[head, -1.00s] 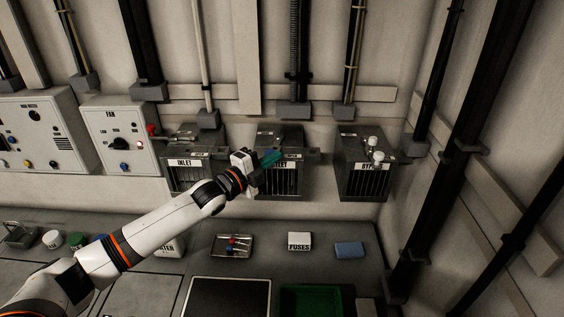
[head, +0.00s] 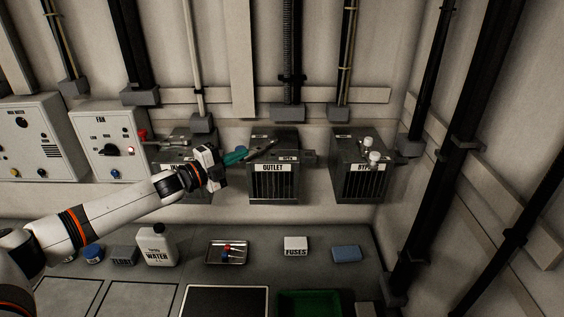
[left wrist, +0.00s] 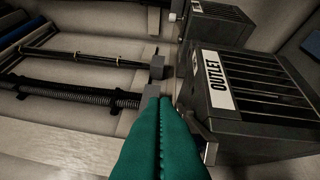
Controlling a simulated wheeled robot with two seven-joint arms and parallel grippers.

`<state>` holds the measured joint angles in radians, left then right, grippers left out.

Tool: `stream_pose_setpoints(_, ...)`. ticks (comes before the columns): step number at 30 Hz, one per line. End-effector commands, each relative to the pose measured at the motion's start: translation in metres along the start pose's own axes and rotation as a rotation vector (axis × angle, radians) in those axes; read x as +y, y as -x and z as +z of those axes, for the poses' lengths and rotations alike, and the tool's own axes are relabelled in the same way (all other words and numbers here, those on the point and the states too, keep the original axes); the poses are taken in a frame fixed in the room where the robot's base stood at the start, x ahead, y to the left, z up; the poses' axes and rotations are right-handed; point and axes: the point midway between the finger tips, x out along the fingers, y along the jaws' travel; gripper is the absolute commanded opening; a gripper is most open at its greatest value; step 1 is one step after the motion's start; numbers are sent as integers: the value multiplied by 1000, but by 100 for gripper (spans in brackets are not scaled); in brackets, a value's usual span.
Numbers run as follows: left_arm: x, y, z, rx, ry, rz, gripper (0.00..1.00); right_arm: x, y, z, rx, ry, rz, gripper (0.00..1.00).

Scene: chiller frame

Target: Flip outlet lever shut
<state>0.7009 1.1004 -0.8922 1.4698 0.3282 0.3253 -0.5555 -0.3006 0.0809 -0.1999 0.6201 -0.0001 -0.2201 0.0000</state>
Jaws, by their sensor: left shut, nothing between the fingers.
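The outlet box (head: 273,182) is a dark grey slatted housing on the wall, with a white OUTLET label, in the middle of the head view. It also shows large at the right of the left wrist view (left wrist: 262,95). A slim grey bar that looks like its lever (head: 263,148) slants over the box top, its left end close to my fingertips. I cannot tell whether they touch. My left gripper (head: 236,155) has its teal fingers pressed together and empty, at the box's upper left. The fingers (left wrist: 163,135) fill the lower middle of the wrist view. My right gripper is not in view.
The inlet box (head: 178,150) is partly behind my left gripper, with a red-handled lever (head: 143,135) to its left. The bypass box (head: 357,180) with white knobs stands right. Below, the bench holds a water jug (head: 157,247), a tray (head: 228,253) and a fuses box (head: 295,246).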

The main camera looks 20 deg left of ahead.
Motion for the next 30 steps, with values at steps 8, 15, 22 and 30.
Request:
stream_pose_setpoints(8, 4, 8, -36, 3, -1, 0, 0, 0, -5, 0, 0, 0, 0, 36)
stream_pose_setpoints(15, 7, 8, -55, 2, 0, 1, 0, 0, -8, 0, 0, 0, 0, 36)
stream_pose_setpoints(22, 8, 8, -63, 1, 0, 1, 0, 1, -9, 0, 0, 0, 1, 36)
stream_pose_setpoints(30, 9, 7, -64, 0, 0, 0, 0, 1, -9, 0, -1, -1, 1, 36)
